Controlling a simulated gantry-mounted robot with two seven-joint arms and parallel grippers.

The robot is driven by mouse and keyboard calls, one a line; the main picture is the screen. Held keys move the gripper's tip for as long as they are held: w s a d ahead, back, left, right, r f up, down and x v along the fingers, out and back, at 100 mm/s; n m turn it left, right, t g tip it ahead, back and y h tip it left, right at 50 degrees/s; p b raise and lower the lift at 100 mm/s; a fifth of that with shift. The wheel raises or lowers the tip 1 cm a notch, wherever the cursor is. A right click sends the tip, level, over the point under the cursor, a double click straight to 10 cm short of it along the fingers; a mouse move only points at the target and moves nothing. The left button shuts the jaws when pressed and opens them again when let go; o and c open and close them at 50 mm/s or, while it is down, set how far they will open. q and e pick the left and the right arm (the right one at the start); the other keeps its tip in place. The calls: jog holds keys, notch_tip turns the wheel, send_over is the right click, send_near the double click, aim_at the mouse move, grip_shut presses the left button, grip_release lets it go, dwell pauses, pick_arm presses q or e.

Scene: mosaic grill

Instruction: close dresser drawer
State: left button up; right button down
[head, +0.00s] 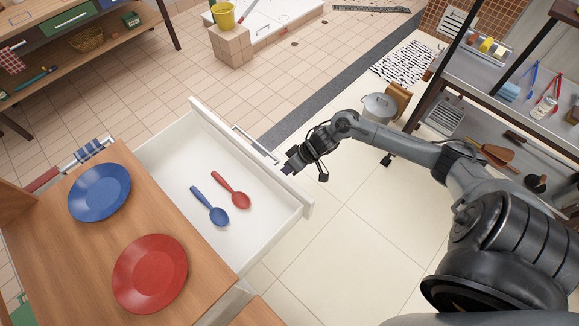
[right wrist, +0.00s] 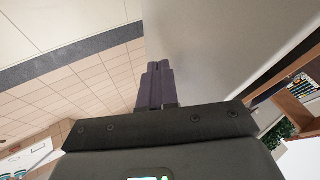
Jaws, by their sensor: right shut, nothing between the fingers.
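The dresser (head: 75,262) has a wooden top, and its white drawer (head: 170,150) is pulled far out to the right. The drawer front (head: 222,124) carries a thin metal bar handle (head: 256,144). A blue spoon (head: 217,215) and a red spoon (head: 238,198) lie in the drawer. My right gripper (head: 287,168) is shut and empty, with its fingertips at the outer side of the drawer front near the handle's lower end; I cannot tell whether they touch. The shut fingers also show in the right wrist view (right wrist: 155,68), beside a pale surface. My left gripper is not in view.
A blue plate (head: 100,192) and a red plate (head: 150,273) rest on the dresser top. A pot (head: 379,108) stands on the floor beyond my right arm. Shelving (head: 490,90) stands at the right. The tiled floor around the drawer is clear.

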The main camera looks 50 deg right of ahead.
jog(key=shift+a, duration=0.1)
dwell(0.3)
jog(key=a+p, duration=0.2)
jog(key=a, duration=0.1)
jog(key=a+p, duration=0.2)
jog(key=a, duration=0.2)
jog(key=w+a+r+p, duration=0.1)
jog(key=a+p, duration=0.2)
jog(key=shift+a, duration=0.2)
jog(key=a+p, duration=0.1)
jog(key=a, duration=0.3)
jog(key=a+p, duration=0.2)
jog(key=a, duration=0.3)
jog(key=w+a+p, duration=0.1)
jog(key=a, duration=0.4)
jog(key=shift+w+f, duration=0.1)
jog(key=shift+f, duration=0.3)
jog(key=shift+w+a+f, duration=0.1)
jog(key=shift+a, duration=0.55)
jog(key=shift+d+p, duration=0.15)
jog(key=shift+p, duration=0.2)
